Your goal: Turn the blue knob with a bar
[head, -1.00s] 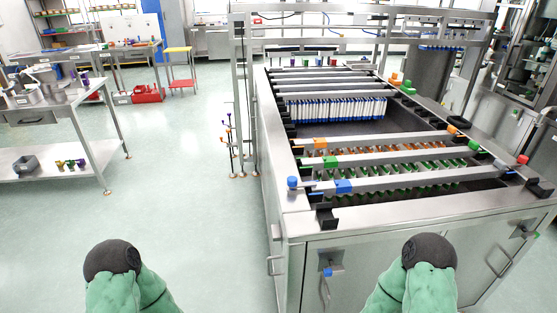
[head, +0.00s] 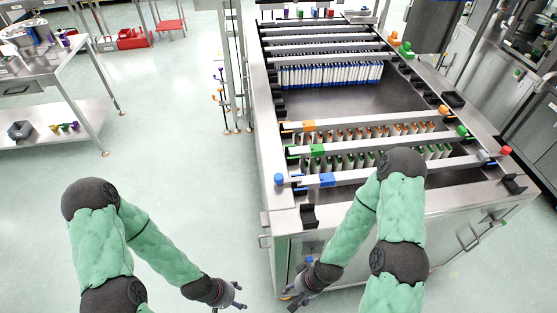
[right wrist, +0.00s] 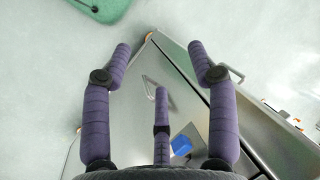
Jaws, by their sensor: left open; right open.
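A blue knob (right wrist: 181,146) sits on a small metal plate on the cabinet front, low in the right wrist view, beyond the base of my fingers. Its bar cannot be made out there. My left gripper (head: 238,298) is open and empty over the floor, left of the cabinet. Neither gripper visibly touches the knob.
The steel cabinet (head: 440,205) carries cross rails with coloured blocks, and another blue knob (head: 279,179) at its top left corner. A black bracket (head: 309,215) is on the front edge. A steel table (head: 80,120) stands left. Floor between them is clear.

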